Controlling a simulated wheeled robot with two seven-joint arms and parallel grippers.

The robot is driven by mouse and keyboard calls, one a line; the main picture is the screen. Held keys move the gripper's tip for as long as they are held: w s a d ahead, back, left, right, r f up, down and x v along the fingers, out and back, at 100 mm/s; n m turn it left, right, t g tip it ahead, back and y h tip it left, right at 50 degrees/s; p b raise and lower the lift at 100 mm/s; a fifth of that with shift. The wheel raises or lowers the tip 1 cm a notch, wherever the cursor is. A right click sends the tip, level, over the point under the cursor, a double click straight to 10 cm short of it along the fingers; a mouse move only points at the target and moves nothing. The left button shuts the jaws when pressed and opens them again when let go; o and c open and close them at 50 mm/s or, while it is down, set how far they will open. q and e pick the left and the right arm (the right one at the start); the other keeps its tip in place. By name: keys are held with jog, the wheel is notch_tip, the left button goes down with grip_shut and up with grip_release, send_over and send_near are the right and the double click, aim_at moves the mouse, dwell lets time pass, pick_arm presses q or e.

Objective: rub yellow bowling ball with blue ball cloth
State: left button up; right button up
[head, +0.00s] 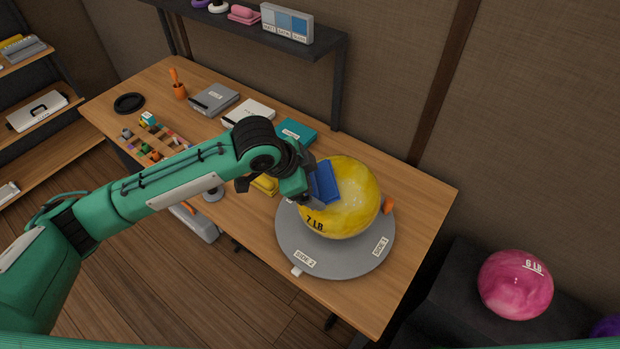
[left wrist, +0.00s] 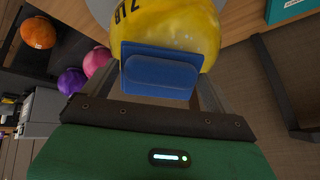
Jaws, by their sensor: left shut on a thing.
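The yellow bowling ball (head: 350,205), marked 7 LB, sits on a round grey turntable (head: 310,255) near the right end of the table. My left gripper (head: 314,190) is at the ball's upper left side, shut on the blue ball cloth (head: 325,181). The cloth lies against or very close to the ball; exact contact is hard to tell. In the left wrist view the blue cloth (left wrist: 158,73) sits between the fingers with the yellow ball (left wrist: 180,25) right behind it. My right gripper does not show.
An orange knob (head: 388,205) stands at the turntable's right edge. Grey, white and teal boxes (head: 294,132) lie along the table's back, below a dark shelf (head: 270,35). A pink 6 LB ball (head: 515,285) rests on a dark rack at the lower right.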

pick_arm(q)
jog(key=shift+w+d+f, duration=0.1)
jog(key=shift+d+f, duration=0.15)
jog(key=shift+f, duration=0.15)
